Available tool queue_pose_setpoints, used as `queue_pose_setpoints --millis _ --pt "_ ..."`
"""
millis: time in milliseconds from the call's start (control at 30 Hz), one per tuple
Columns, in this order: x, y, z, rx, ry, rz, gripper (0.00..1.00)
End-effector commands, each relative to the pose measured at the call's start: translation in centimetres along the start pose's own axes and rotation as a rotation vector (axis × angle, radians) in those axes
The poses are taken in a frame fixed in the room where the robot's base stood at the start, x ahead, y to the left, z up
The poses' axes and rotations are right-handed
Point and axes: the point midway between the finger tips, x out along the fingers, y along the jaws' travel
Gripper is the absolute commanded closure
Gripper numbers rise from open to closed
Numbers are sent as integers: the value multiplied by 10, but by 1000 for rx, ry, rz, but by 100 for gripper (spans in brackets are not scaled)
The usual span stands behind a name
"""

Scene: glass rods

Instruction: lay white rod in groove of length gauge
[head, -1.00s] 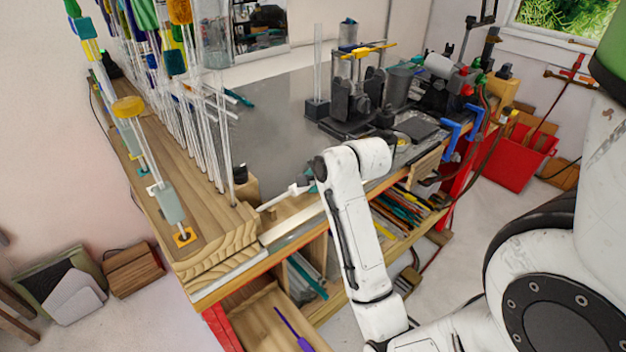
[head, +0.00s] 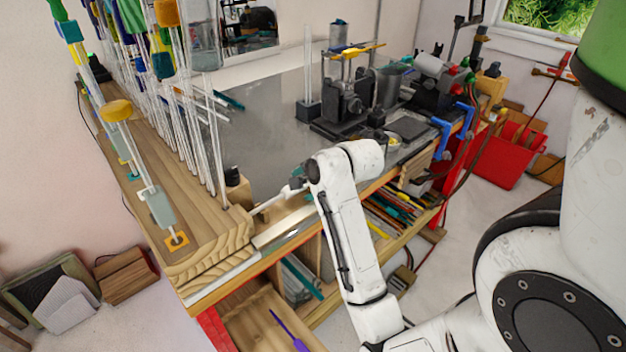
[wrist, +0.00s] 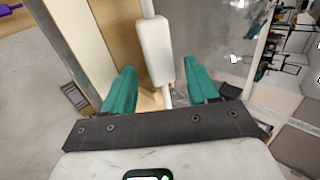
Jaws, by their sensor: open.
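A white rod (head: 266,204) lies near the bench's front edge, beside the wooden stand block. In the wrist view the white rod (wrist: 155,50) shows a thick white middle part with thinner ends. My gripper (wrist: 160,72) is open, with one teal finger on each side of the rod and gaps between. In the head view my gripper (head: 296,184) is small and partly hidden by my arm. A pale wooden strip along the bench edge (head: 285,225) may be the length gauge; I cannot make out its groove.
A wooden block (head: 205,235) holding several upright glass rods stands at the left, close to my gripper. A dark grey bench top (head: 270,130) lies behind, largely clear. Burner equipment (head: 350,100) stands at the back. An open drawer (head: 265,320) juts out below.

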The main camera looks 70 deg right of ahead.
Motion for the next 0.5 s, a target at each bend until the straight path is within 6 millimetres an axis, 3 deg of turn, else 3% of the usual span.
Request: queue_pose_setpoints --millis 500 --pt "-88 -1 0 -1 2 -5 41"
